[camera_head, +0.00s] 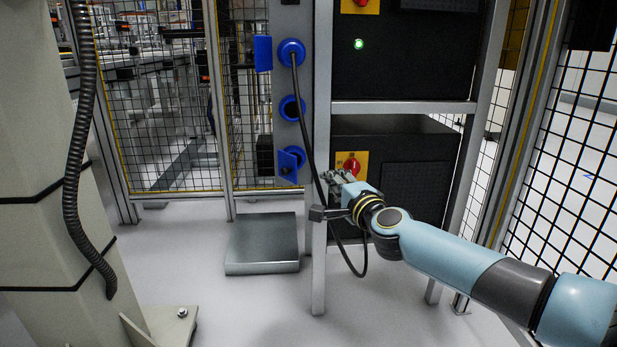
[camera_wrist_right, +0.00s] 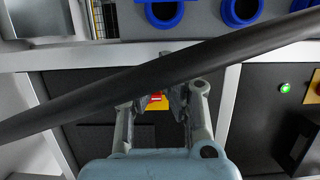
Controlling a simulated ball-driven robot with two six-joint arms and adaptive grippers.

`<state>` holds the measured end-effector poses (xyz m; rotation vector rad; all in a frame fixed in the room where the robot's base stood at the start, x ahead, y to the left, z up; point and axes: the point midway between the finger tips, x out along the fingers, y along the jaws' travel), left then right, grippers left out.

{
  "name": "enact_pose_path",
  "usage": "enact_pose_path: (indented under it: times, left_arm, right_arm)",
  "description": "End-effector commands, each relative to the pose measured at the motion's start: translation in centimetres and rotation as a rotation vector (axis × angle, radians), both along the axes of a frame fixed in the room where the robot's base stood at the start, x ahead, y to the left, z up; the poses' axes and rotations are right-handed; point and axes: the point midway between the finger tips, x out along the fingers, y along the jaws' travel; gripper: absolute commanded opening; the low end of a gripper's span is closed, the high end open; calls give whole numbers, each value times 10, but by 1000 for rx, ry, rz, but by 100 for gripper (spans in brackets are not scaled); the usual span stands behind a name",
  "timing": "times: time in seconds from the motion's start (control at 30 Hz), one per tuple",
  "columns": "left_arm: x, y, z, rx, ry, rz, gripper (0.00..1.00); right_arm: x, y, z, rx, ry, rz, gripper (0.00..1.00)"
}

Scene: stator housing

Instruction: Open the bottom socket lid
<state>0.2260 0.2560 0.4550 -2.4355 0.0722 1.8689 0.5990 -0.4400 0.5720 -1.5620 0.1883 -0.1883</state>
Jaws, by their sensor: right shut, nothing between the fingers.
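The bottom blue socket (camera_head: 297,154) is the lowest of three on a grey post. Its blue lid (camera_head: 287,162) looks tilted over the opening; how far it stands open is too small to tell. In the right wrist view blue parts of this socket (camera_wrist_right: 163,14) show at the top edge, cut off by the frame. My right gripper (camera_head: 335,178) is right of and slightly below the bottom socket, apart from the lid, in front of the lower black box. My left gripper is out of view.
A black cable (camera_head: 305,120) hangs from the top socket (camera_head: 291,52) past the bottom socket and crosses close before the wrist camera (camera_wrist_right: 130,85). The middle socket (camera_head: 292,108) is empty. A red switch (camera_head: 350,166) sits behind my gripper. A metal frame post (camera_head: 321,100) stands right of the sockets.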

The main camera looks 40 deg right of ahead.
Motion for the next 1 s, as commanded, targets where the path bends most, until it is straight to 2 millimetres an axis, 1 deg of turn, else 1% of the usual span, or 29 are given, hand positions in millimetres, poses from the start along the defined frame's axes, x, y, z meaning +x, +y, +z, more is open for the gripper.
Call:
enact_pose_path:
  times: [0.03,0.1,0.33,0.4,0.5,0.6,0.73,1.0]
  left_arm:
    - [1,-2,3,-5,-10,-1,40]
    - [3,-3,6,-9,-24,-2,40]
    - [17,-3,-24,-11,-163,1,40]
    - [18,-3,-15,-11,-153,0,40]
    - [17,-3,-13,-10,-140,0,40]
    - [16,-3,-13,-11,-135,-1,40]
    - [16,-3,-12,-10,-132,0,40]
    - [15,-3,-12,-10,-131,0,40]
  right_arm:
    - [11,-3,-3,1,0,-2,0]
    - [26,-7,-4,1,0,-2,0]
    - [73,-18,-4,0,1,-4,0]
    - [68,-2,-1,4,0,-1,0]
    - [67,10,0,3,-1,-1,0]
    - [66,18,0,1,-1,-2,0]
    - [65,22,-1,0,0,-3,0]
    - [65,23,-1,-1,0,-3,0]
